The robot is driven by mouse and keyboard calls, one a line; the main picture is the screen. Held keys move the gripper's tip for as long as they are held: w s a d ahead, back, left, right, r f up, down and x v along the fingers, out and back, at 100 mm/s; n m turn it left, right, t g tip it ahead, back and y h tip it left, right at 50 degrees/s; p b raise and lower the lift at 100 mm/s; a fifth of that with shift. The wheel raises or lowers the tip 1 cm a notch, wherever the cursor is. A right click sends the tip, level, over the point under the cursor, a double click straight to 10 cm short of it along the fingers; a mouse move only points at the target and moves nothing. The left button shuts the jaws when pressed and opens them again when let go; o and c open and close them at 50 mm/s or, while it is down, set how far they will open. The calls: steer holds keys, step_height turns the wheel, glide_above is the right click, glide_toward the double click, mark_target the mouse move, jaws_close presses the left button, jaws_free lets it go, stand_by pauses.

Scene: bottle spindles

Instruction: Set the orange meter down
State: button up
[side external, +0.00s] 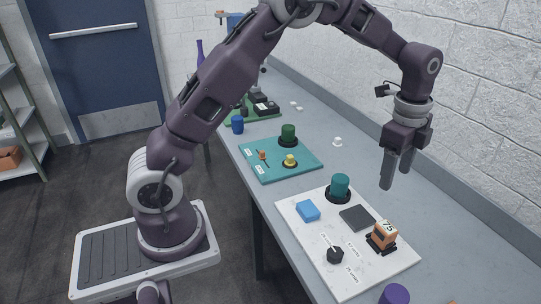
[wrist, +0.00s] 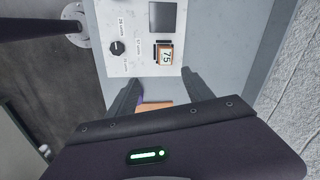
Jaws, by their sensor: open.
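The orange meter (side external: 383,235) is a small boxy thing with a white face reading 75. It sits on a black base at the right edge of the white board (side external: 318,254). In the wrist view the meter (wrist: 165,54) stands upright on the board beyond the fingertips. My gripper (side external: 397,172) is open and empty, its fingers pointing down above the table, up and back from the meter. In the wrist view my gripper (wrist: 161,78) shows its two fingers spread apart, with nothing between them touching.
The white board also holds a teal cylinder (side external: 340,187), a blue block (side external: 307,211), a dark square pad (side external: 357,217) and a black knob (side external: 335,255). A teal board (side external: 262,172) lies farther back. A purple object (side external: 394,294) stands at the front. The wall is close on the right.

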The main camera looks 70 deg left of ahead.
steer(key=s+a+r+n+t, duration=0.15)
steer(key=s+r+n, duration=0.35)
steer(key=s+r, duration=0.55)
steer(key=s+a+r+n+t, duration=0.1)
steer(key=s+n+t, duration=0.2)
steer(key=s+n, duration=0.7)
steer(key=s, duration=1.1)
steer(key=shift+s+a, duration=0.15)
steer(key=shift+s, duration=0.25)
